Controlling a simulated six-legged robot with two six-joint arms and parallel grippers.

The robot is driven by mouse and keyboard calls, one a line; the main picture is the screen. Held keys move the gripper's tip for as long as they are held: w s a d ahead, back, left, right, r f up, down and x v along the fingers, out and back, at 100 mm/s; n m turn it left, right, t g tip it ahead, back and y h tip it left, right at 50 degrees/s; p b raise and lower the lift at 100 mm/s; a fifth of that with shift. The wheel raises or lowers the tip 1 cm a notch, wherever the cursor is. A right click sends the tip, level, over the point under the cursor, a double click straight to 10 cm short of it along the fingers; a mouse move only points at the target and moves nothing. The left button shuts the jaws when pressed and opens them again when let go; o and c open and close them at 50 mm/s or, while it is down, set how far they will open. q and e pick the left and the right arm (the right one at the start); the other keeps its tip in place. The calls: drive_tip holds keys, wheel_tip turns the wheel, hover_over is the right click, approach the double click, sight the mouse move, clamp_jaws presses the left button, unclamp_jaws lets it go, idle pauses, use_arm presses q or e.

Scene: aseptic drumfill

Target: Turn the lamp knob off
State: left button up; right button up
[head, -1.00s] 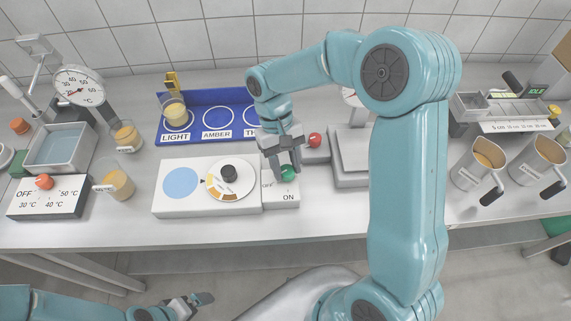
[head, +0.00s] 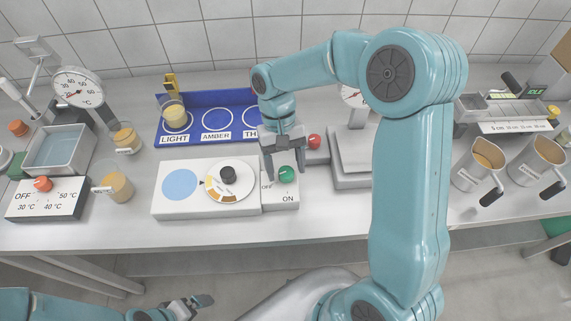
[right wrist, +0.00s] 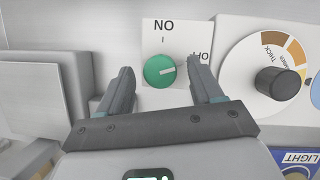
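The lamp knob (head: 287,174) is round and green on a small white box with OFF and ON labels; it also shows in the right wrist view (right wrist: 160,71). There its white mark points right, roughly toward the OFF label and away from the tick at ON. My right gripper (head: 284,168) is open over the box, its fingers (right wrist: 162,80) on either side of the knob with gaps, apart from it. My left gripper (head: 198,302) is low at the front, below the bench edge, too small to read its opening.
A white unit with a black dial (head: 228,174) adjoins the knob box on the left. Behind are a blue tray (head: 205,98) and a red button (head: 314,142). A grey scale (head: 350,176) stands close on the right. The bench front before the box is clear.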

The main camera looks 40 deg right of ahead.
drive_tip(key=v, duration=1.6)
drive_tip(key=shift+p, duration=0.35)
drive_tip(key=shift+r, duration=0.1)
